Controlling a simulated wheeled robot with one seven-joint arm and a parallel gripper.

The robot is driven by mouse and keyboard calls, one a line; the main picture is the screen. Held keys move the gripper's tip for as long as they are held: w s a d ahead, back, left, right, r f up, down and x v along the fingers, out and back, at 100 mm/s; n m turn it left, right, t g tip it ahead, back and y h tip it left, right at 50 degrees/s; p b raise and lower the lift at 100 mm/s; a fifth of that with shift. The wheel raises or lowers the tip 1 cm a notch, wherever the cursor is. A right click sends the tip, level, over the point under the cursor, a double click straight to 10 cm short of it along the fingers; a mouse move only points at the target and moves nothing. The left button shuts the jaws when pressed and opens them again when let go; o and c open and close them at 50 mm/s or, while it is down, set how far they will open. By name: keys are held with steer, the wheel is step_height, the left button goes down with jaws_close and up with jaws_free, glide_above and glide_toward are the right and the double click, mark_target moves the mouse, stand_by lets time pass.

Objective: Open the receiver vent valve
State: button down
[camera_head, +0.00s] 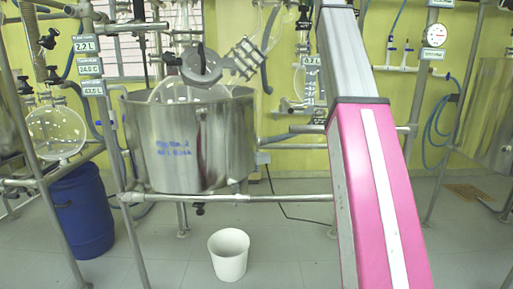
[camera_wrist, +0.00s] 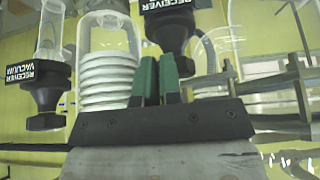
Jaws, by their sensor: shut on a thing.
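In the wrist view, a black valve (camera_wrist: 170,22) hangs at the top centre. The fingers hide part of the handle, and whether the valve is open or shut cannot be told. A similar black valve labelled "RECEIVER VACUUM" (camera_wrist: 42,92) is apart to the left. In the head view my gripper does not show.
Ribbed white glassware (camera_wrist: 107,65) stands between the valves, and metal rods (camera_wrist: 270,85) run at the right. In the head view, a steel vessel (camera_head: 190,145) is at centre left, a white bucket (camera_head: 228,258) on the floor and a blue drum (camera_head: 80,210) at the left.

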steer(key=shift+d, duration=0.15)
step_height(320, 180, up, 6)
steer(key=shift+s, duration=0.15)
stand_by(0.4)
